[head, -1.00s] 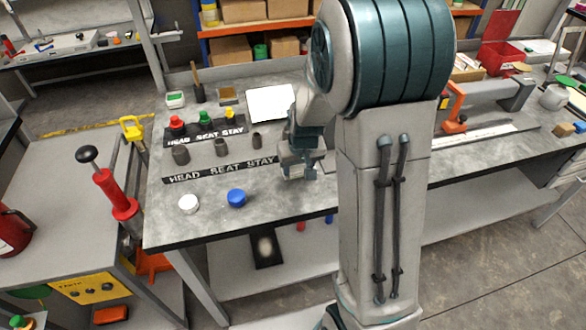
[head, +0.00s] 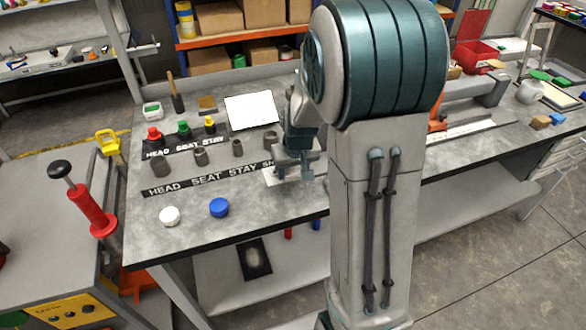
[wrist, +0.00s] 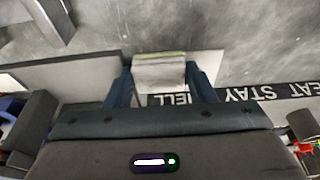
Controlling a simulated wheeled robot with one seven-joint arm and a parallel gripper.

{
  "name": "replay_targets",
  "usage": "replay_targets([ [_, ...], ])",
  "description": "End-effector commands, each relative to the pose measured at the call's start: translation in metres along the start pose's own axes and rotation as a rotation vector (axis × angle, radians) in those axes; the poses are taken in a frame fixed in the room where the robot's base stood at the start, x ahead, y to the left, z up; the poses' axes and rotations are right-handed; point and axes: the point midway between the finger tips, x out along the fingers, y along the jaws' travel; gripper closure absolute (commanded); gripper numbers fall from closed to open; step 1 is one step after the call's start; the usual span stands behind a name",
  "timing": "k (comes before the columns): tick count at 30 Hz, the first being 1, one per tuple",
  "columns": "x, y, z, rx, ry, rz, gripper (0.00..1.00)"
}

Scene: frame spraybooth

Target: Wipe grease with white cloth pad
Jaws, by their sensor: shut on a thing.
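My gripper (wrist: 160,88) is shut on a whitish, block-like pad, which I take to be the white cloth pad (wrist: 160,72). A finger lies on each side of the pad, and its far edge is yellow-green. In the head view my gripper (head: 294,172) is low over the grey workbench, at the right end of the lettered strip (head: 205,179). A pale flat plate (wrist: 208,63) shows beside and beyond the pad. Whether the pad touches a surface is hard to tell. I cannot make out any grease; the surface under the pad is hidden.
A white cap (head: 170,216) and a blue cap (head: 219,208) sit near the bench's front edge. Dark cylinders, colored knobs and a white sheet (head: 251,111) stand behind the strip. A red-handled tool (head: 92,210) is at left.

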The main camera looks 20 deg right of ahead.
Motion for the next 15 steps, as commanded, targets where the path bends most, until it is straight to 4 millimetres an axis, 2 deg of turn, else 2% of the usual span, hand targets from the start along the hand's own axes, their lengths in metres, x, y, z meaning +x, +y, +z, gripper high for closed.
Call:
replay_targets([
  [6,-0.001,-0.019,0.0,-0.008,-0.002,-0.003,0.68],
  [15,-0.001,-0.028,0.0,-0.007,-0.002,-0.003,0.68],
])
